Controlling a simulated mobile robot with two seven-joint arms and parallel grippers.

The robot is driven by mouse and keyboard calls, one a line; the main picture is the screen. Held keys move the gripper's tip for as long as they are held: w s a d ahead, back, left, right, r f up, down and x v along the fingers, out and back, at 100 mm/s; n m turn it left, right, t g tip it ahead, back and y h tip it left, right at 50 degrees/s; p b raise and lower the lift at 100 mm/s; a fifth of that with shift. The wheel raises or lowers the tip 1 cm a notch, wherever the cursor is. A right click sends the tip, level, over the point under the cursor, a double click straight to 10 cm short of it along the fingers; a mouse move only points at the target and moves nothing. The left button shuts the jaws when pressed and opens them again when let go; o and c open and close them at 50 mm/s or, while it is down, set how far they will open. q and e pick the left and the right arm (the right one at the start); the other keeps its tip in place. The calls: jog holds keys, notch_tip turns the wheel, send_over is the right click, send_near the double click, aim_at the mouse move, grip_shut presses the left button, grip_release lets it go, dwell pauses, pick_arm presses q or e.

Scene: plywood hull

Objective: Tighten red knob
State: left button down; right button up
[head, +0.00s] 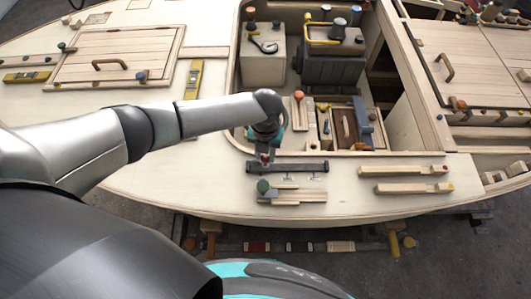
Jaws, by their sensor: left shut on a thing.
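My left gripper (265,160) points down at the left end of a dark bar (300,168) on the near part of the plywood deck. A small patch of the red knob (264,157) shows at its fingertips, and the gripper is shut on it. The fingers hide most of the knob, so its seating on the bar cannot be made out. My right gripper is out of view.
A wooden block with a green knob (263,186) lies just in front of the dark bar. Two pale wooden bars (405,187) lie to the right. Behind the gripper is an open well (345,75) with boxes and tools. The deck's near edge is close.

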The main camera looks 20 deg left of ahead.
aim_at(266, 157)
pick_arm(q)
jog(key=shift+w+r, duration=0.15)
jog(key=shift+w, duration=0.05)
dwell(0.3)
jog(key=c, duration=1)
grip_release()
jog(key=o, duration=0.4)
jog(key=shift+s, duration=0.15)
notch_tip(266, 157, up, 15)
jog(key=p, duration=0.1)
